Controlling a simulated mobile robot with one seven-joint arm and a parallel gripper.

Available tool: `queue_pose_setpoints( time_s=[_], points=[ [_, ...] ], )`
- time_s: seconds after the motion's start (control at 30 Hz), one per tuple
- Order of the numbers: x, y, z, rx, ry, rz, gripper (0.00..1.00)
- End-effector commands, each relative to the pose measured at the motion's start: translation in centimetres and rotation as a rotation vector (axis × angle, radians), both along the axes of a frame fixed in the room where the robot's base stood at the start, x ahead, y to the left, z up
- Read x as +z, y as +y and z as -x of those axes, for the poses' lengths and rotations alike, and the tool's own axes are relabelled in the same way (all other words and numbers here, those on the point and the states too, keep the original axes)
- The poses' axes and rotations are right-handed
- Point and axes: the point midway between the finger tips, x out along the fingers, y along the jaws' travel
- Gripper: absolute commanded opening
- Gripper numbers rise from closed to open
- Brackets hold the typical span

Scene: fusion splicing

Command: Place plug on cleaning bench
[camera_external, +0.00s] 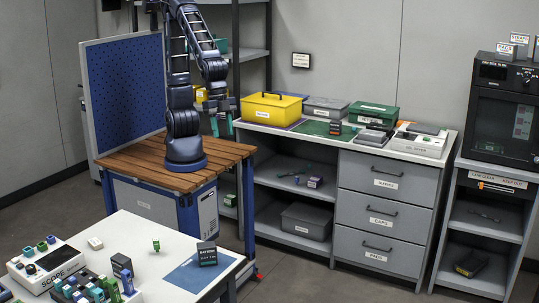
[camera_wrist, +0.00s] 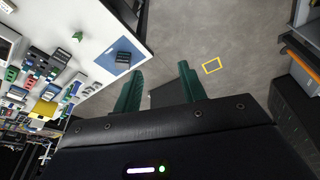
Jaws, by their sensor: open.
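My gripper (camera_external: 222,122) hangs from the raised arm beside the wooden-topped stand, with its green fingers apart and empty. In the wrist view my gripper (camera_wrist: 160,74) points down over grey floor, with nothing between the fingers. A small green piece, possibly the plug (camera_external: 156,245), stands on the white table (camera_external: 130,228) at front left; it also shows in the wrist view (camera_wrist: 77,35). A blue mat (camera_external: 185,278) lies on that table with a dark labelled block (camera_external: 207,254) on it. I cannot tell which surface is the cleaning bench.
A grey counter (camera_external: 345,142) at the back holds a yellow box (camera_external: 271,108), a grey box, a green box (camera_external: 373,114) and small devices. A splicer-like console marked SCOPE (camera_external: 45,265) and several coloured pieces crowd the white table's left. A black oven (camera_external: 505,100) stands far right.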

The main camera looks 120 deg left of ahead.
Motion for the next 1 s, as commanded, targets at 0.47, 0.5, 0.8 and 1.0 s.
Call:
queue_pose_setpoints(
  time_s=[0.47,0.5,0.8,1.0],
  points=[
    [6.1,15.4,6.7,0.229,-0.079,0.015,0.41],
    [6.4,16.4,7.5,0.247,-0.085,0.014,0.41],
    [7.4,21.7,13.4,0.367,-0.127,0.002,0.41],
    [7.4,22.8,15.1,0.399,-0.137,-0.004,0.41]
  ],
)
